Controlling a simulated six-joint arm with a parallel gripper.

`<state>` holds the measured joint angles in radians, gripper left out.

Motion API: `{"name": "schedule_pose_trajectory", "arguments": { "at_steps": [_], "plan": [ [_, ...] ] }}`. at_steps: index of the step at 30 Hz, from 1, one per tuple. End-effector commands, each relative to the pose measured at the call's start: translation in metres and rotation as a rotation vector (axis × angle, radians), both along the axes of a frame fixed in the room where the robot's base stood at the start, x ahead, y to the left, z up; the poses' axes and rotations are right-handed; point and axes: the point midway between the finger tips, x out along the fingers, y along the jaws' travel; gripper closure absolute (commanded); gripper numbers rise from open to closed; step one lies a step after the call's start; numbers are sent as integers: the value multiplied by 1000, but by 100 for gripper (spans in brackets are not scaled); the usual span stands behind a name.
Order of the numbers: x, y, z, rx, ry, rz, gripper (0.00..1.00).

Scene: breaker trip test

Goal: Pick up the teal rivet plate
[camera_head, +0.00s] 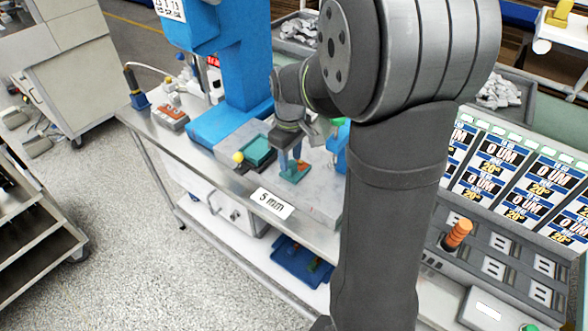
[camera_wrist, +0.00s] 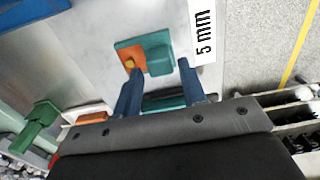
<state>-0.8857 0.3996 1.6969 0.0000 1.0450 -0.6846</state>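The teal rivet plate (camera_wrist: 158,57) lies flat on the grey worktop against an orange plate (camera_wrist: 126,50) with a small yellow spot. In the head view the teal part (camera_head: 289,173) shows just below my fingers, beside the orange part. My gripper (camera_wrist: 160,66) is open, its two blue fingers pointing at the plate with nothing held between them. In the head view my gripper (camera_head: 290,160) is above the plate, pointing down. Whether the fingertips touch anything cannot be told.
A teal tray (camera_head: 258,143) is left of my gripper, by a yellow ball (camera_head: 238,157). A blue press column (camera_head: 245,60) stands behind. A "5 mm" label (camera_head: 272,203) is on the bench's front edge. A green part (camera_wrist: 38,122) shows in the wrist view.

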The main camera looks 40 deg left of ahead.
Motion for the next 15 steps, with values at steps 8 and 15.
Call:
{"name": "schedule_pose_trajectory", "arguments": {
  "at_steps": [8, 15],
  "plan": [
    [0, -1, -31, 0, 0, 0, 62],
    [0, -1, -31, 0, 0, 0, 66]
  ]
}}
